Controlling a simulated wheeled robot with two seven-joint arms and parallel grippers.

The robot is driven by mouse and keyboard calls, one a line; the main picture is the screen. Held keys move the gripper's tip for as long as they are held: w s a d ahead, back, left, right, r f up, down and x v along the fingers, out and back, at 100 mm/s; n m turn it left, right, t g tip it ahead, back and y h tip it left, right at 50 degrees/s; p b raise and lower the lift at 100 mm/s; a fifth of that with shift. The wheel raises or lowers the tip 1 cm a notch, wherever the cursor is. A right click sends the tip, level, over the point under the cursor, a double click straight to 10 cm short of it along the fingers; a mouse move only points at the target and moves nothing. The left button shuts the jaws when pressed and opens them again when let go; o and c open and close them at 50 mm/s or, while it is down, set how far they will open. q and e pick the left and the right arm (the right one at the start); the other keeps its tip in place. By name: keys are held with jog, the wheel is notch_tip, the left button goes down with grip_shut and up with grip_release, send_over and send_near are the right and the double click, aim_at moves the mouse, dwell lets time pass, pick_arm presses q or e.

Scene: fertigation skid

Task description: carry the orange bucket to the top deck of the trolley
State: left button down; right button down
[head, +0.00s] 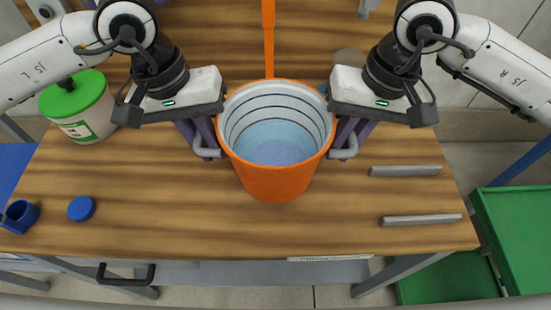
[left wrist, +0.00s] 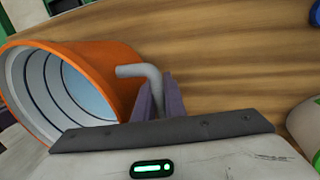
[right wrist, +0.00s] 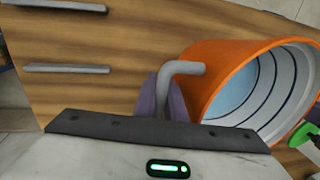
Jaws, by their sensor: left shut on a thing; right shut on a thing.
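The orange bucket (head: 275,182) stands upright over the wooden bench, with pale blue liquid inside and a grey handle on each side. My left gripper (head: 203,138) is shut on its left handle, which also shows between the fingers in the left wrist view (left wrist: 151,76). My right gripper (head: 347,138) is shut on its right handle, seen in the right wrist view (right wrist: 172,72). I cannot tell whether the bucket's base touches the bench. What looks like the trolley, with a green deck (head: 518,225) and blue frame, is at the right edge, partly cut off.
On the wooden bench (head: 270,232) are a green-lidded white tub (head: 78,107), a blue cap (head: 81,208) and a blue cup (head: 20,215) at left. Two grey bars (head: 405,170) lie at right. An orange pole (head: 268,38) rises behind the bucket. The bench's front middle is clear.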

dwell(0.5)
